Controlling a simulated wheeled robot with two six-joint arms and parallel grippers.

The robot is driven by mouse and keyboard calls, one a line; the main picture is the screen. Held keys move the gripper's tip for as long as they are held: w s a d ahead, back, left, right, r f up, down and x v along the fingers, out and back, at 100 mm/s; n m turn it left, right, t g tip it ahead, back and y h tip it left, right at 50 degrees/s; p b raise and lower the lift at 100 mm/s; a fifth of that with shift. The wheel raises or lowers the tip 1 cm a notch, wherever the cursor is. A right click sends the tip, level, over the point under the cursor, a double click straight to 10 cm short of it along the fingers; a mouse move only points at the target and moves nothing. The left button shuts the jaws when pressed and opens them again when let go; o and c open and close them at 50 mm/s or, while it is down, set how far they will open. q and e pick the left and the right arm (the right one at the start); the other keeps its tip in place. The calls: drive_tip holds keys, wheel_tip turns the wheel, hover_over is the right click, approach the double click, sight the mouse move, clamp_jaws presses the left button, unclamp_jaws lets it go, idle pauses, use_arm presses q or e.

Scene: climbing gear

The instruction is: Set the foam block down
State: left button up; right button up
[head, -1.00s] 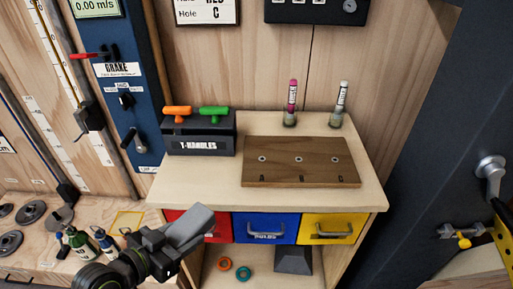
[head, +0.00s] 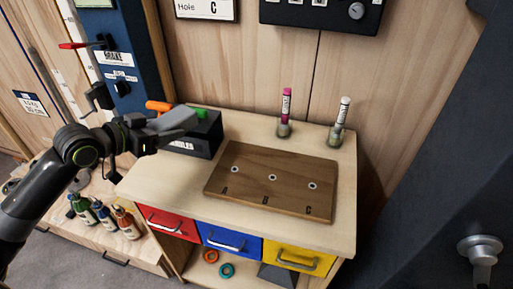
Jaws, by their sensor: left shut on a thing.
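My left gripper (head: 150,130) comes in from the left and is shut on a grey foam block (head: 177,121). The block is tilted and points to the right, in front of the black T-handles box (head: 205,132) in the picture, partly covering it. I cannot tell its exact height, but it appears above the wooden worktop (head: 165,180). My right gripper is out of view.
A brown board (head: 275,185) with holes marked A, B and C lies on the worktop. A pink marker (head: 286,105) and a white marker (head: 343,110) stand upright behind it. Red (head: 168,223), blue (head: 228,241) and yellow (head: 298,259) drawers are below. Worktop strips around the board are clear.

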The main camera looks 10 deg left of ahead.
use_arm(q)
drive_tip(key=shift+w+a+r, duration=0.1)
drive_tip(key=shift+w+r, duration=0.3)
drive_tip(key=shift+r, duration=0.15)
drive_tip(key=shift+w+r, duration=0.1)
drive_tip(key=shift+r, duration=0.05)
hover_over(181, 179)
wheel_tip(181, 179, down, 14)
drive_tip(key=shift+r, duration=0.1)
drive_tip(key=shift+f, duration=2.1)
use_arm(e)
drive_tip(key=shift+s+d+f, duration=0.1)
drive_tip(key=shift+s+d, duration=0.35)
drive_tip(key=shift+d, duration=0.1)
use_arm(q)
drive_tip(key=shift+b, duration=0.3)
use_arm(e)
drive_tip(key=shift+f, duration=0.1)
use_arm(q)
drive_tip(key=shift+f, duration=0.25)
drive_tip(key=o, duration=1)
drive_tip(key=shift+r, duration=0.1)
drive_tip(key=shift+c, duration=0.2)
